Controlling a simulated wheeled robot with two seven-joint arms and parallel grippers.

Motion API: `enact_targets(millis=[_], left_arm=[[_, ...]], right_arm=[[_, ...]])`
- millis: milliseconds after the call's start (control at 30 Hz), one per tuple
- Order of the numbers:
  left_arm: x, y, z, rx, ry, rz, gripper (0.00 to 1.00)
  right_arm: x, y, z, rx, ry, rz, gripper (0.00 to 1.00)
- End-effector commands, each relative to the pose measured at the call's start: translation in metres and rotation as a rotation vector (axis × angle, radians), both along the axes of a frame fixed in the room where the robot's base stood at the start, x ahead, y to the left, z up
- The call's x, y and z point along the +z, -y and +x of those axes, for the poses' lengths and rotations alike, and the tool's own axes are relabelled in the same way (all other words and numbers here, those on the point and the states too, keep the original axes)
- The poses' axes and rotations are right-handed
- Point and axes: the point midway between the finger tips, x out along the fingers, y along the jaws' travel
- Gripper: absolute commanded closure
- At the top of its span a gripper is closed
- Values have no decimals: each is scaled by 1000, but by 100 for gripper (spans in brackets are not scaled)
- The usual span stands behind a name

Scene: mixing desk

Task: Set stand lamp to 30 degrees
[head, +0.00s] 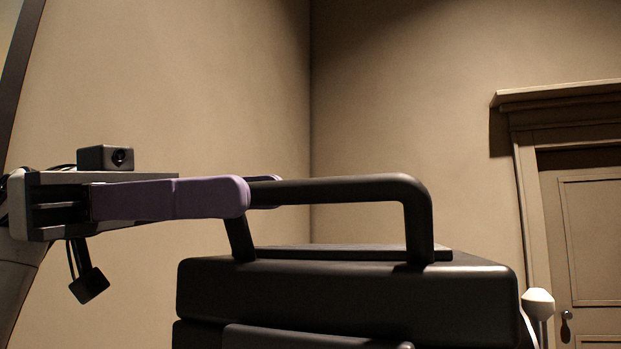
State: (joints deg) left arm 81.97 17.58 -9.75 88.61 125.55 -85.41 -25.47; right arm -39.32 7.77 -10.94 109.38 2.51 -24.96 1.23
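The black lamp head (340,297) of the stand lamp fills the lower middle of the head view. A black bar handle (345,190) rises from its top. My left gripper (262,193) has purple fingers and comes in level from the left at the handle's left end. One finger lies on the near side of the bar, and the tip of the other shows just behind it. The handle's left corner is hidden by the near finger. I cannot tell whether the fingers press on the bar. The lamp's stand and angle marks are not visible. My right gripper is out of view.
Bare beige walls meet in a corner behind the lamp. A door (591,236) with a frame stands at the far right. A small white rounded object (538,303) on a thin post stands right of the lamp head. The space above the handle is clear.

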Motion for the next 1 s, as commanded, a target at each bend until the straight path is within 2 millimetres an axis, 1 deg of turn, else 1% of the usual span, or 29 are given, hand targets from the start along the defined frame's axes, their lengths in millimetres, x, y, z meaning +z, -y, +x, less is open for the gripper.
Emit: enact_targets(millis=[33,100,300,467,733,867,900,933,1000], left_arm=[[1,11,-4,-4,2,2,69],[1,23,-8,-2,0,3,69],[1,50,-16,1,-1,-1,69],[0,59,-19,2,-2,-1,69],[0,60,-19,2,-3,-2,69],[0,60,-19,2,-2,-1,91],[0,60,-19,2,-2,-1,98],[0,60,-19,2,-3,-2,100],[0,60,-19,2,-2,-1,100]], right_arm=[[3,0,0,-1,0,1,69],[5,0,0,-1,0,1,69],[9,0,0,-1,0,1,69],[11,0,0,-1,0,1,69],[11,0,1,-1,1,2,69],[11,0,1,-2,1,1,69],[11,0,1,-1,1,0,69],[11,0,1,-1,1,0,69],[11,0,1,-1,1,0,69]])
